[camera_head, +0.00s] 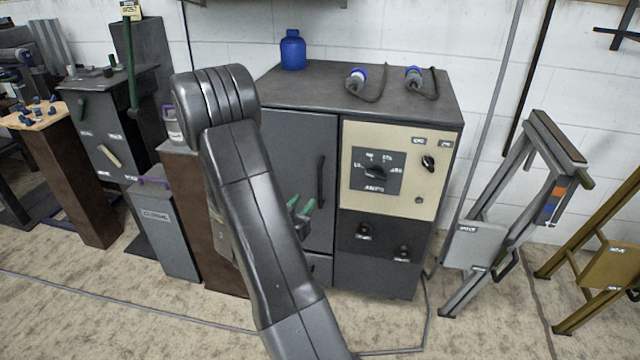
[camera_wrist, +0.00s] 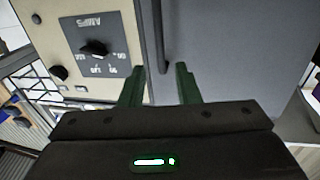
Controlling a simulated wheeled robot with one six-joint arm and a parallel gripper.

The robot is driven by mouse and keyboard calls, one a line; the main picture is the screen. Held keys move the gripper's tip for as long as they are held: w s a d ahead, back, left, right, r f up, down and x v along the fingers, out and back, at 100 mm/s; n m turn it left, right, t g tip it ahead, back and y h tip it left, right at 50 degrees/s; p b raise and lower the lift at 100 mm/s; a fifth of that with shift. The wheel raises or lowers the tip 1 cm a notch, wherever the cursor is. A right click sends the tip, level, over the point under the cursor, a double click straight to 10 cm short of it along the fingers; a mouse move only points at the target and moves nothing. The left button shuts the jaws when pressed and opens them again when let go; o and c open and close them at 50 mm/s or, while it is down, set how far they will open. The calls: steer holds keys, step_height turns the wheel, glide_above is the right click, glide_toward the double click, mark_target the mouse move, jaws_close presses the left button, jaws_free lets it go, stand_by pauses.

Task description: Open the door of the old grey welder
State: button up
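The old grey welder is a dark grey cabinet (camera_head: 390,280) with a cream control panel on its right half. Its grey door (camera_head: 300,140) is on the left half and looks shut; my arm hides part of it. A dark vertical handle (camera_head: 320,180) is near the door's right edge. My gripper (camera_head: 301,206) has green fingers and is in front of the door, near the handle's lower end. In the wrist view my gripper (camera_wrist: 158,82) is open, with the handle (camera_wrist: 158,40) ahead between the fingertips. Nothing shows gripped.
The panel has an amps dial (camera_head: 375,172). A blue bottle (camera_head: 292,50) and two cabled plugs (camera_head: 357,80) are on top. A grey folding stand (camera_head: 500,215) is to the right. Grey and brown pedestals (camera_head: 165,225) are to the left. A cable lies on the floor.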

mark_target(319, 183)
steer(key=b+x, duration=0.1)
steer(key=x, duration=1)
steer(key=shift+w+d, duration=0.1)
steer(key=shift+w, duration=0.15)
steer(key=shift+c, duration=0.4)
jaws_close()
